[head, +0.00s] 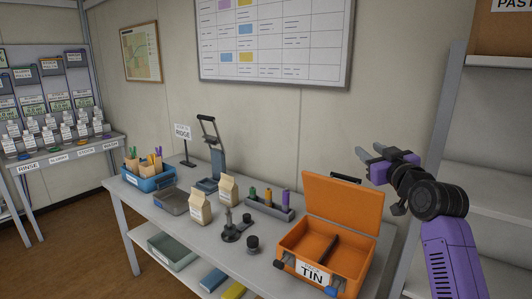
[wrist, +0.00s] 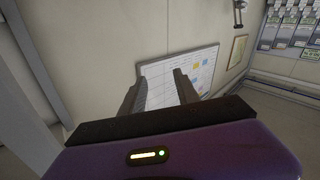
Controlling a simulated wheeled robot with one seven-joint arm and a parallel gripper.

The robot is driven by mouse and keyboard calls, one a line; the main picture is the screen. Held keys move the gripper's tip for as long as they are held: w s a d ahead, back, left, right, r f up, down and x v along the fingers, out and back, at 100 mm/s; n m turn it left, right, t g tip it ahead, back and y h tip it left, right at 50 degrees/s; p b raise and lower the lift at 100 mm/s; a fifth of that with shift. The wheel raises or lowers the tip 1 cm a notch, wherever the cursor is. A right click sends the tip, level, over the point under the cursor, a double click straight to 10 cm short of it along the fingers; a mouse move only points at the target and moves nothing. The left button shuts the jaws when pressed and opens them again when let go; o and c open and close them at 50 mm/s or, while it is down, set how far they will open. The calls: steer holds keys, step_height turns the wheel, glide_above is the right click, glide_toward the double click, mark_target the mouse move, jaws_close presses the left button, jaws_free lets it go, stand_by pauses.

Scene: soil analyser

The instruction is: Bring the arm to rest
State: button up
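My gripper (head: 369,154) is at the right in the head view, raised above the right end of the table, beside the open lid of the orange case. Its purple arm rises from the lower right corner. In the wrist view the two grey fingers (wrist: 160,91) stand apart with nothing between them. The wall chart shows beyond them. My gripper touches nothing that I can see.
The orange case (head: 313,276) labelled TIN stands open on the grey table (head: 200,243). Paper bags (head: 228,189), a blue bin (head: 150,181) and a rack (head: 269,208) share the table. Shelves (head: 500,141) stand close behind the arm at right.

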steer(key=s+a+f+m+t+h, duration=0.25)
steer(key=s+f+m, duration=0.25)
steer(key=s+f, duration=1.55)
steer(key=s+a+f+g, duration=0.1)
steer(key=s+f+g, duration=0.1)
steer(key=s, duration=1.2)
steer(key=s+a+f+n+g, duration=0.1)
steer(key=s+a+f+g, duration=0.1)
steer(key=s, duration=1.3)
steer(key=s+a+f+g, duration=0.2)
steer(key=s+f, duration=0.1)
steer(key=s, duration=1.2)
steer(key=shift+f, duration=0.3)
steer(key=shift+y, duration=0.25)
